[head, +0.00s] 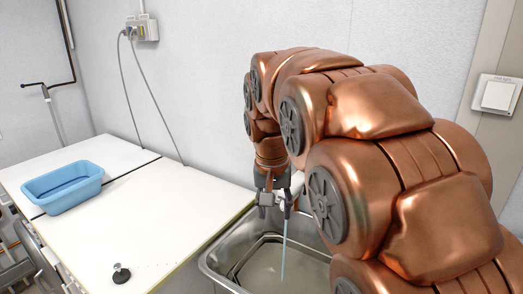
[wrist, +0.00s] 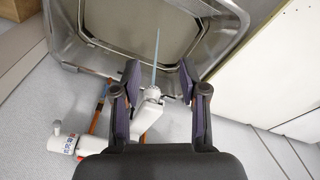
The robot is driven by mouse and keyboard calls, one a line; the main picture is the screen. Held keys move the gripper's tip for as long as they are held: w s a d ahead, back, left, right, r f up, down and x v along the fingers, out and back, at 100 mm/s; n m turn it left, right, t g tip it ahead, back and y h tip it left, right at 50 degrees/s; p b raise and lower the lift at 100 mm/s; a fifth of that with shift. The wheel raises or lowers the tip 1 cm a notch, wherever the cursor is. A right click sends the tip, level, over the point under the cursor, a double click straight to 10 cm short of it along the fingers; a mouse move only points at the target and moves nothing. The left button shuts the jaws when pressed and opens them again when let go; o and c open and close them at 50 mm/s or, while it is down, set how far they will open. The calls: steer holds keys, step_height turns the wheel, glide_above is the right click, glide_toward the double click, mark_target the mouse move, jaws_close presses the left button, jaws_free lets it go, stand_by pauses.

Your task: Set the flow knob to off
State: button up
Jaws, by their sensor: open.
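A white faucet (wrist: 147,116) stands at the edge of the metal basin (wrist: 210,57) in the wrist view. A small pale round piece, which looks like the flow knob (wrist: 151,93), sits at its far end. A thin blue stream of water (wrist: 156,48) runs from there into the basin, and the stream (head: 284,262) also shows in the head view. My gripper (wrist: 157,70) is open, with one finger on either side of the knob and no clear contact. In the head view my gripper (head: 275,207) points down over the basin's back side; the faucet is mostly hidden there.
A white pipe fitting with a red label (wrist: 62,143) lies beside the faucet in the wrist view. A white counter (head: 130,215) left of the basin bears a blue tub (head: 62,197) and a small black knob-like piece (head: 121,274). A wall stands close behind.

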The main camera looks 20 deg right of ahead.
steer(key=shift+w+d+r+m+t+h+b, duration=0.35)
steer(key=shift+w+d+r+m+t, duration=0.95)
steer(key=shift+w, duration=4.85)
steer(key=shift+w+d+r+m+t+h+b, duration=0.4)
steer(key=shift+w+d+r+m, duration=1.6)
steer(key=shift+w, duration=4.1)
steer(key=shift+n, duration=0.5)
steer(key=shift+w+d+p+x, duration=0.15)
steer(key=shift+p+x, duration=0.3)
steer(key=shift+x, duration=1.25)
steer(key=shift+w+d+p+x, duration=0.15)
steer(key=shift+p+x, duration=0.25)
steer(key=shift+x, duration=1.35)
steer(key=shift+s+r, duration=0.15)
steer(key=shift+r, duration=0.05)
steer(key=shift+c, duration=0.2)
jaws_close()
